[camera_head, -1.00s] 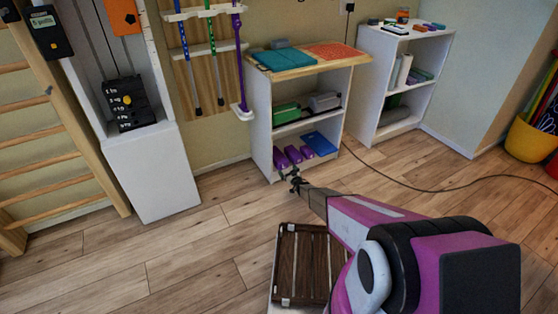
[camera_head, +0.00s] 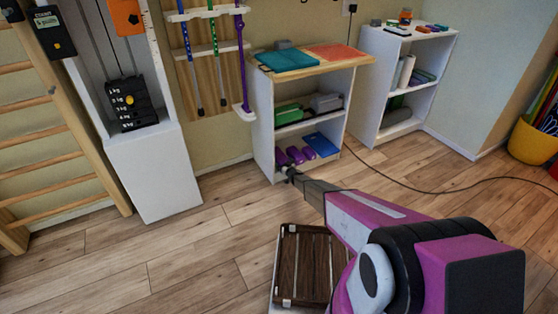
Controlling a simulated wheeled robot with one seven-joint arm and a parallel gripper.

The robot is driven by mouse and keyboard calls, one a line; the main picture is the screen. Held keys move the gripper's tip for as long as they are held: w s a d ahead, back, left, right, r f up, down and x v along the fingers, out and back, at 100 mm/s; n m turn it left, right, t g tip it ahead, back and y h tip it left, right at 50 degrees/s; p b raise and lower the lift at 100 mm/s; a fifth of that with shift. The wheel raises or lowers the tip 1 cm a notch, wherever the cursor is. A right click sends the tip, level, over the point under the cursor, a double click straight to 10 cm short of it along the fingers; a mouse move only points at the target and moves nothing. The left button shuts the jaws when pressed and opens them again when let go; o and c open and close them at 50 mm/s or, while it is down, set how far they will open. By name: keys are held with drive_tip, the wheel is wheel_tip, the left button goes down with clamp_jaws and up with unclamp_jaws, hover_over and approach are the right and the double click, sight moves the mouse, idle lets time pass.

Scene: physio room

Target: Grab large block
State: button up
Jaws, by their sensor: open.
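No block is marked as the large one, and I cannot tell which thing it is. The wooden-topped shelf unit (camera_head: 262,120) holds block-like things: a green one (camera_head: 288,113) and a grey one (camera_head: 325,102) on the middle shelf, a flat blue one (camera_head: 320,144) and several purple pieces (camera_head: 296,155) on the bottom shelf. My gripper (camera_head: 287,171) is low in front of the bottom shelf, near the purple pieces. It is small and partly hidden by its wrist. I see nothing held in it.
A brown slatted tray (camera_head: 305,265) lies below my arm. A second white shelf (camera_head: 397,85) stands right, with a cable (camera_head: 430,191) on the floor. A white weight cabinet (camera_head: 155,170) stands left. A yellow bucket (camera_head: 533,140) is far right. The floor left of my arm is clear.

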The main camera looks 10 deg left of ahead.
drive_tip(key=c, duration=0.8)
drive_tip(key=shift+r, duration=0.15)
